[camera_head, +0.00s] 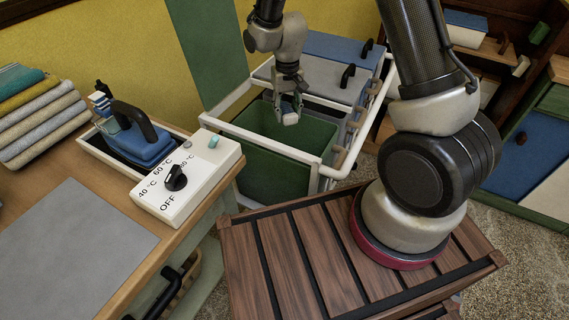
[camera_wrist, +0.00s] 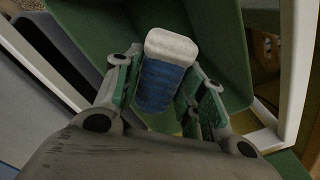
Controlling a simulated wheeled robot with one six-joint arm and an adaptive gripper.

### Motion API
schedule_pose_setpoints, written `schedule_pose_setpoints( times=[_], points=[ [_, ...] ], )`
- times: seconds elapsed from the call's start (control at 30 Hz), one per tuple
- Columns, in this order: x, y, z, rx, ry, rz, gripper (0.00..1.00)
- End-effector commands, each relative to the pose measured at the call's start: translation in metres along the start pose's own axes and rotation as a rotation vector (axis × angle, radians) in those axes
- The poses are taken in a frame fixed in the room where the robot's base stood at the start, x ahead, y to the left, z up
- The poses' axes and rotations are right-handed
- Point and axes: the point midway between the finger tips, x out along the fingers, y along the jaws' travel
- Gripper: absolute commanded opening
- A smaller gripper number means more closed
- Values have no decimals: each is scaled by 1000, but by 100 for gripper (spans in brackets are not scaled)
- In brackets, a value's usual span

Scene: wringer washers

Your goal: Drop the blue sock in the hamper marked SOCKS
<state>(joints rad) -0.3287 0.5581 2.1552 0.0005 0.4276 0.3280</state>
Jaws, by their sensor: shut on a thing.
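My gripper (camera_head: 287,107) points down over an open green hamper bin (camera_head: 268,176) in a white-framed cart. In the wrist view my gripper (camera_wrist: 164,88) is shut on the blue sock (camera_wrist: 159,84), a small blue roll with a white end. The sock's pale end (camera_head: 291,118) shows below the fingers in the head view. The green bin's wall (camera_wrist: 222,40) lies beyond the sock in the wrist view. The sock appears to be over the bin's opening; its exact height is hard to tell. No SOCKS marking is readable in either view.
Lidded bins, grey (camera_head: 309,81) and blue (camera_head: 335,46), with black handles stand behind the green bin. The white frame rail (camera_head: 272,147) edges the bin. An iron (camera_head: 140,138) and a dial box (camera_head: 187,176) sit on the left worktop.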

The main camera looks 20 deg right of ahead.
Motion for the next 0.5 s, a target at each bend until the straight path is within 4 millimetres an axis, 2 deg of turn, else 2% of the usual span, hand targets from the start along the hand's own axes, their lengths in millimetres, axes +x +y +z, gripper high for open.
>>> schedule_pose_setpoints(
  times=[0.3, 0.5],
  points=[
    [39, 0, 0, 0, -3, 1, 20],
    [51, 0, 0, 0, -1, 0, 20]
  ],
)
